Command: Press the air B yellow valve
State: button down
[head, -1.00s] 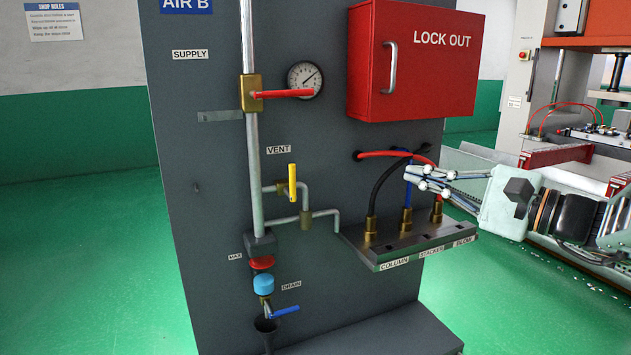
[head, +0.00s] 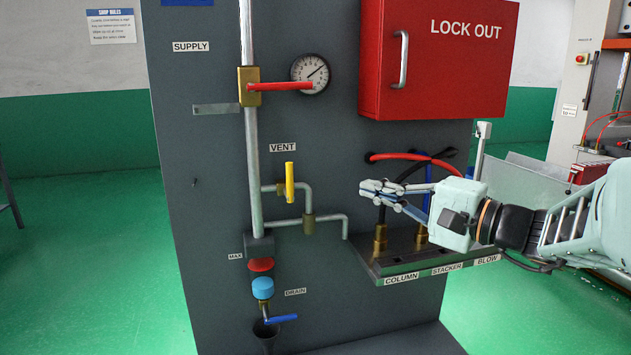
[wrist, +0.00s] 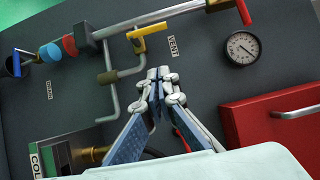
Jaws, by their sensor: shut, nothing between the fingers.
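The yellow valve handle (head: 289,182) stands upright on the small branch pipe below the VENT label (head: 283,147) on the grey panel. It also shows in the wrist view (wrist: 146,31), above and left of my fingertips. My gripper (head: 364,188) is to the right of the yellow handle at about the same height in the head view, with a clear gap between them. My gripper (wrist: 158,76) is shut and empty, its fingertips together and pointing toward the panel. In the head view my gripper covers part of the hoses behind it.
A red supply lever (head: 281,87) and a gauge (head: 310,74) are above the vent. The red LOCK OUT box (head: 430,75) juts out at upper right. Hose fittings stand on a ledge (head: 400,265) below my gripper. A blue drain lever (head: 281,319) is lower down.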

jog(key=shift+w+a+f, duration=0.1)
jog(key=shift+a, duration=0.1)
dwell(0.3)
send_near(290, 182)
jog(key=w+a+r, duration=0.1)
jog(key=w+a, duration=0.3)
jog(key=w, duration=0.2)
jog(key=shift+s, duration=0.2)
